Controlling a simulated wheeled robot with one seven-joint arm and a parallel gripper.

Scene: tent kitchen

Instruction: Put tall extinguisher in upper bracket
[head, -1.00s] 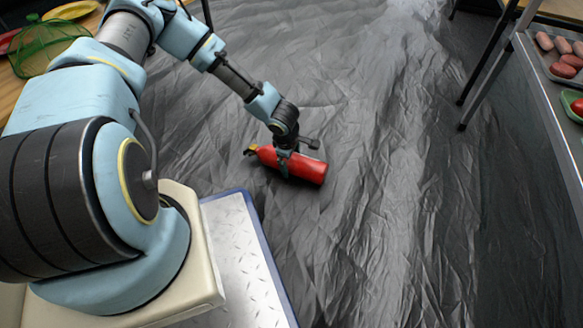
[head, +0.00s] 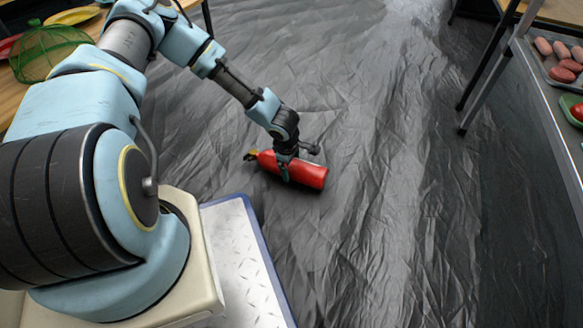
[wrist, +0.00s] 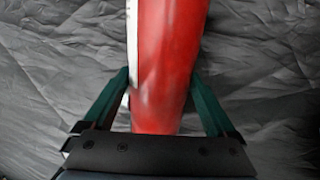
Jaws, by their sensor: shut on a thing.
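The red extinguisher (head: 310,174) lies on its side on the dark crinkled floor in the head view, its yellow and black top end to the left. My gripper (head: 285,172) reaches down over its body and is shut on it. In the wrist view the red body (wrist: 165,65) runs between the two green fingers of my gripper (wrist: 163,95), one on each side. A strip of white shows along its left edge there. I cannot tell whether it touches the floor. No bracket shows in either view.
A wooden table with a green mesh cover (head: 45,52) and plates stands at the upper left. A counter with a tray of sausages (head: 560,60) runs along the right edge, with dark table legs (head: 487,75) near it. The floor between is clear.

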